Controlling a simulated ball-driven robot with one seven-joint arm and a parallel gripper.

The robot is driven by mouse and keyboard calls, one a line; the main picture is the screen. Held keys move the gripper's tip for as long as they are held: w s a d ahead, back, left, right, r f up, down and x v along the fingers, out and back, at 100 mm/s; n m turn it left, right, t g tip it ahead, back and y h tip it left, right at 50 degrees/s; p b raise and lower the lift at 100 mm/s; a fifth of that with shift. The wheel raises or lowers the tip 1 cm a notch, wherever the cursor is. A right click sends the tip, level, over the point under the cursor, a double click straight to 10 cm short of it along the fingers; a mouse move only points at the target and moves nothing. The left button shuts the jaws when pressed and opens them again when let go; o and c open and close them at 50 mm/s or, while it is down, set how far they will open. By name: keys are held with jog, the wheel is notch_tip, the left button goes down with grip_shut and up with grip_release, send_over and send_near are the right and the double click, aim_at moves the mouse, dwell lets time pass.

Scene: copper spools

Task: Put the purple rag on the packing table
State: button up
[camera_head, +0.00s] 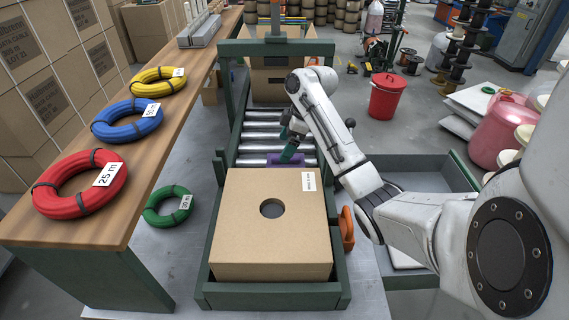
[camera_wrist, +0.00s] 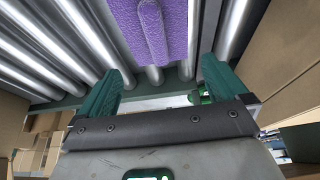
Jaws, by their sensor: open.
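The purple rag (camera_head: 273,160) lies on the steel roller conveyor, partly hidden by my gripper in the head view. In the wrist view the rag (camera_wrist: 150,28) is a textured purple cloth with a raised fold along its middle, just beyond the fingertips. My gripper (camera_head: 289,152) is over the rag. Its green fingers (camera_wrist: 160,70) are spread apart with nothing between them, in line with the rag's near end. A long wooden-topped table (camera_head: 140,168) at the left bears red, blue and yellow coils.
A large cardboard box (camera_head: 235,215) with a round hole sits on the conveyor's near end. Another box (camera_head: 268,88) stands at its far end, under a green frame. A green coil (camera_head: 152,216) lies between table and conveyor. A red bin (camera_head: 386,96) stands on the floor behind.

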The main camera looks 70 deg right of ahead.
jog(key=shift+p+x, duration=0.4)
jog(key=shift+x, duration=2.55)
jog(key=shift+c, duration=0.2)
jog(key=c, duration=0.8)
